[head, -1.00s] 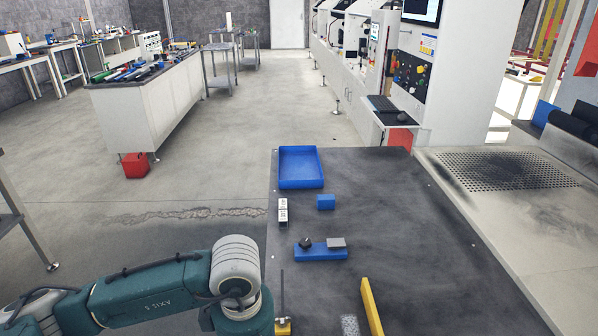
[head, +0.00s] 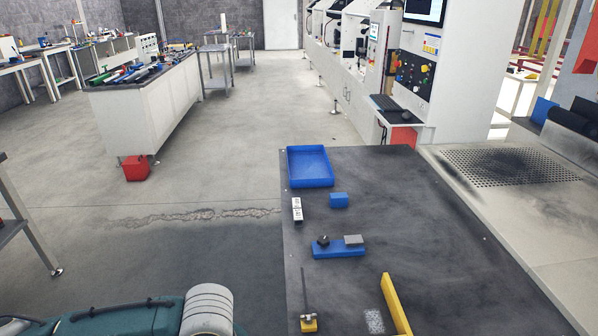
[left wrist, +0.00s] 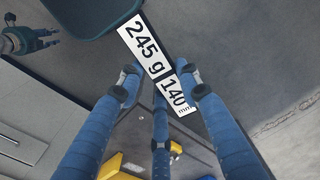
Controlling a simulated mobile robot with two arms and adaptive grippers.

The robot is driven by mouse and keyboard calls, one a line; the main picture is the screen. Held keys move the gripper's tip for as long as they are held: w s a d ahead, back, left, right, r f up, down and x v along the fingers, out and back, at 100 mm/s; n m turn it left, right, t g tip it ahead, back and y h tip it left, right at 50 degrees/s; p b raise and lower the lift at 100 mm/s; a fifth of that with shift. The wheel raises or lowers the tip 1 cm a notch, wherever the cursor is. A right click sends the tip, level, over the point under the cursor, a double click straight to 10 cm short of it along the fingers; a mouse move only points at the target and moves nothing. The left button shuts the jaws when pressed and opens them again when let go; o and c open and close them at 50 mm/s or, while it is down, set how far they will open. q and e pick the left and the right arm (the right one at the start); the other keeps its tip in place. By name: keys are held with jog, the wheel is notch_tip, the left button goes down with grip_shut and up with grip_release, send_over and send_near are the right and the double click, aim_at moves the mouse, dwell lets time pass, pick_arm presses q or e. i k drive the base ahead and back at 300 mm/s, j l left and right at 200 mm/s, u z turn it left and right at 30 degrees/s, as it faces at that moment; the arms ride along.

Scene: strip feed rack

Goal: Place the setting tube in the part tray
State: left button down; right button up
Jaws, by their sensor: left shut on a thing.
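In the left wrist view my left gripper (left wrist: 158,82) has its blue fingers closed in toward each other. At the fingertips is a piece with a white label (left wrist: 150,50) reading 245 g and 140 mm; I take it for the setting tube. Fingers hide part of it, and its full shape does not show. The part tray, an empty blue tray (head: 290,168), lies at the table's far left corner in the head view. The left gripper is outside the head view. A hand-like shape, apparently my right gripper (left wrist: 27,38), shows small at the upper left of the wrist view.
On the dark table (head: 430,230) are a white-labelled strip (head: 297,210), a small blue block (head: 339,200), a blue holder (head: 328,250) with small parts, a rod on a yellow base (head: 309,325) and a yellow bar (head: 396,303). The table's right side is clear.

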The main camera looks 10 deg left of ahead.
aim_at(308, 169)
jog(key=j+z, duration=0.3)
jog(key=j, duration=0.65)
jog(key=k+j+z, duration=0.1)
jog(key=j+z, duration=0.15)
jog(key=j, duration=0.65)
jog(key=i+j+z, duration=0.25)
jog(key=j, duration=0.35)
jog(key=i+j+z, duration=0.15)
jog(key=i+j, duration=0.15)
jog(key=i+j+z, duration=0.1)
jog(key=j, duration=0.3)
jog(key=i+j+z, duration=0.15)
jog(key=j, duration=0.25)
jog(key=i+j+z, duration=0.1)
jog(key=j, duration=0.25)
jog(key=i+j+z, duration=0.1)
jog(key=i+j, duration=0.2)
jog(key=i+j+z, duration=0.15)
jog(key=i+j, duration=0.15)
jog(key=j, duration=0.15)
jog(key=i+j+z, duration=0.1)
jog(key=i+j, duration=0.15)
jog(key=j, duration=0.15)
jog(key=i+j+z, duration=0.15)
jog(key=j, duration=0.25)
jog(key=i, duration=0.1)
